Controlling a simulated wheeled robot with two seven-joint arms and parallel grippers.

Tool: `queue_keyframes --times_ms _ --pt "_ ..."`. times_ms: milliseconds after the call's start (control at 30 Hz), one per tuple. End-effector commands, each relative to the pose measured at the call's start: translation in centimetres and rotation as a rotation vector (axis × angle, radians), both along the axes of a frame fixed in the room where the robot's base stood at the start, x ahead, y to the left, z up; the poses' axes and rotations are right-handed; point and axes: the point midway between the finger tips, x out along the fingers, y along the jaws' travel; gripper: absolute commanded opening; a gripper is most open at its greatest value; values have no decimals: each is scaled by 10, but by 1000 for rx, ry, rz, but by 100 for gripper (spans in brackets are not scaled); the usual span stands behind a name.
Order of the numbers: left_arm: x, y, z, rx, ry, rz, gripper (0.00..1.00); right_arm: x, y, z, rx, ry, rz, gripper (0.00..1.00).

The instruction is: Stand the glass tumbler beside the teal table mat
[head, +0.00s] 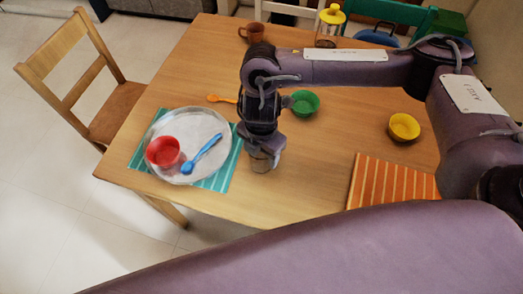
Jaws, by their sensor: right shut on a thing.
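The teal table mat (223,180) lies at the left front of the table, with a round silver tray (206,127) on top of it. The glass tumbler (260,163) is just right of the mat, partly hidden by my right gripper. My right gripper (262,152) points down from above and is shut on the tumbler. The tumbler looks upright. I cannot tell whether its base touches the table. My left gripper is not in view.
A red cup (162,151) and a blue spoon (202,154) are on the tray. A green bowl (305,103), an orange spoon (222,99), a yellow bowl (403,127) and a striped orange mat (390,185) lie around. The table's front middle is clear.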

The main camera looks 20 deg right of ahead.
Motion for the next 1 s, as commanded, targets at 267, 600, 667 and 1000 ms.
queue_keyframes --times_ms 267,600,667,1000 --pt "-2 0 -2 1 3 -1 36 0 0 -2 0 0 0 83" --pt "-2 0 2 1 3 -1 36 0 0 4 0 -1 1 83" --pt "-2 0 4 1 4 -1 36 1 0 11 0 -5 2 83" --pt "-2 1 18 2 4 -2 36 2 0 80 -1 -7 2 83"
